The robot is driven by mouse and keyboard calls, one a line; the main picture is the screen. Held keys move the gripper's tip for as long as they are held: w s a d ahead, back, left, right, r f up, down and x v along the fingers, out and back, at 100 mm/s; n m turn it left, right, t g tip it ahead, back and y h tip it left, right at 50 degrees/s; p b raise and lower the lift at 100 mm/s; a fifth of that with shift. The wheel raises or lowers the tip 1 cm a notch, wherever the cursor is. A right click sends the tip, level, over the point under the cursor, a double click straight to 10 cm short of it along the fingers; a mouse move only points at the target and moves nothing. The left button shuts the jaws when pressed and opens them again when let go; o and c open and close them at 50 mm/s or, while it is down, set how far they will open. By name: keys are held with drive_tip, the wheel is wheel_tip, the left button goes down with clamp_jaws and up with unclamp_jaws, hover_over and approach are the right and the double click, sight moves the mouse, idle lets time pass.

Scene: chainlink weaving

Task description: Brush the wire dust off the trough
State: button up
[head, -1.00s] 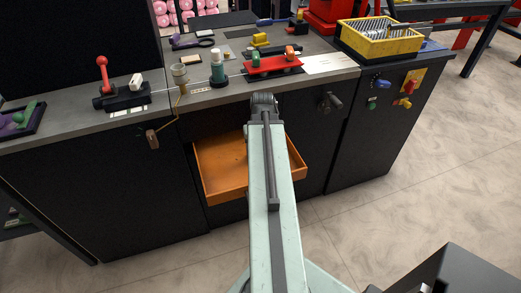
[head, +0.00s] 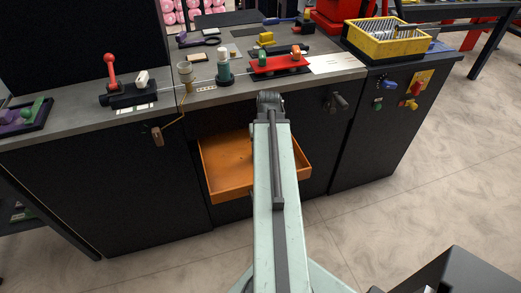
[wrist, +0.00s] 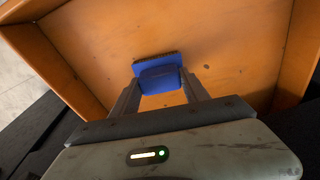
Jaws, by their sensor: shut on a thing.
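The trough is an orange open tray (head: 226,165) that sticks out low from the front of the dark bench. In the wrist view its orange floor (wrist: 235,40) and raised walls fill the upper part. A few small dark specks (wrist: 207,66) show on the floor; I cannot tell dust from marks. My gripper (wrist: 162,82) is shut on a blue brush (wrist: 156,72) and holds it over the trough floor. A dark bristle edge shows along the brush's far side. I cannot tell whether it touches the floor. In the head view my arm hides the gripper and brush.
A small brown block (head: 156,136) hangs on a wire at the bench front. Open floor (head: 420,200) lies to the right.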

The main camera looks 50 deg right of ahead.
drive_tip(key=shift+s+d+f, duration=0.1)
drive_tip(key=shift+s+d, duration=0.45)
drive_tip(key=shift+d, duration=0.3)
drive_tip(key=shift+s+d, duration=0.55)
drive_tip(key=shift+d, duration=0.25)
drive_tip(key=shift+s+d, duration=0.4)
drive_tip(key=shift+d, duration=0.4)
drive_tip(key=shift+w, duration=0.15)
